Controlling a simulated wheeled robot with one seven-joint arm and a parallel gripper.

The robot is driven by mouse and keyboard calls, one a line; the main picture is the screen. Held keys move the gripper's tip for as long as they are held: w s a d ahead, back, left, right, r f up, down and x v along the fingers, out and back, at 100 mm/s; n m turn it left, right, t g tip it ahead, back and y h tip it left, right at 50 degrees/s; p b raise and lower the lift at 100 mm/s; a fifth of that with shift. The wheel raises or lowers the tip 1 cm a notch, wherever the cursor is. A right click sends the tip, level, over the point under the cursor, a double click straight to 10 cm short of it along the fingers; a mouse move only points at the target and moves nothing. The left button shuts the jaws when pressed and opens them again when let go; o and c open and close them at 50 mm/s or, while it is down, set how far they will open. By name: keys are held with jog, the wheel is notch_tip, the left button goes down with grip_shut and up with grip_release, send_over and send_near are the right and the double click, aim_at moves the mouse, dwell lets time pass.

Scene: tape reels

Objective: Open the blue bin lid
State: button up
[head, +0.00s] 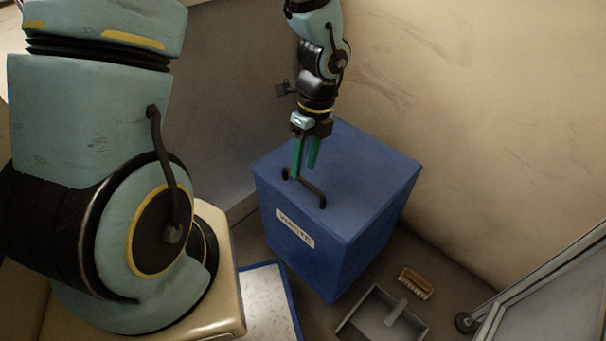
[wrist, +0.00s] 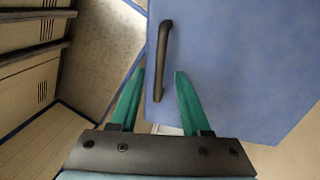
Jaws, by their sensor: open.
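The blue bin (head: 330,235) stands on the floor near the corner, with a "WASTE" label on its front. Its flat lid (head: 365,165) is closed. A dark bar handle (head: 312,194) sits near the lid's front edge; it also shows in the wrist view (wrist: 162,55). I cannot tell whether a finger touches the handle.
A dustpan (head: 383,318) and a wooden brush (head: 415,283) lie on the floor right of the bin. A wall (head: 480,120) rises behind the bin, and a grey panel (head: 225,90) stands to its left. A blue-edged light plate (head: 268,305) lies at front left.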

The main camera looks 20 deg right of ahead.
jog(key=shift+s+a+f, duration=0.1)
jog(key=shift+a+f, duration=0.05)
jog(key=shift+f, duration=0.5)
jog(key=shift+a+f, duration=0.1)
jog(key=shift+f, duration=0.5)
jog(key=shift+c, duration=0.4)
grip_shut()
